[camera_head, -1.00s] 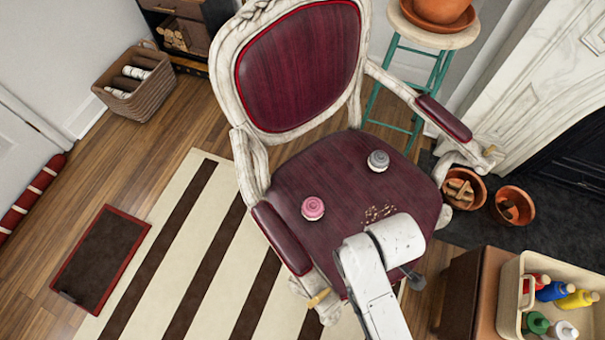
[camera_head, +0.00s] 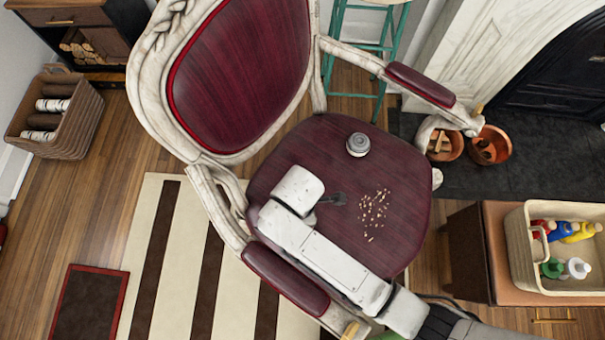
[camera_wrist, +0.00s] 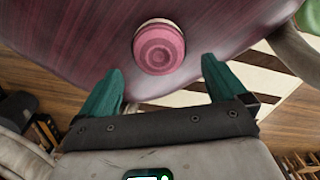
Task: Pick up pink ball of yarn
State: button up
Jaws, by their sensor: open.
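The pink ball of yarn (camera_wrist: 159,47) is a round, ridged pink ball on the dark red chair seat (camera_wrist: 215,25). It shows in the wrist view, just beyond and between the fingertips. My gripper (camera_wrist: 162,72) is open and empty, with one teal finger on each side below the ball. In the head view my white arm reaches over the left part of the seat (camera_head: 295,150) and hides the pink ball. The fingers cannot be made out there.
The near armrest (camera_head: 286,275) runs beside my arm, and the high chair back (camera_head: 240,75) rises behind. A tray of bottles (camera_head: 525,275) stands at the right.

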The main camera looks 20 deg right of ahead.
notch_tip(320, 180, down, 6)
jog(key=shift+d+r+b, duration=0.1)
jog(key=shift+r+b, duration=0.05)
jog(key=shift+b, duration=0.75)
jog(key=shift+c, duration=0.5)
jog(key=c, duration=1)
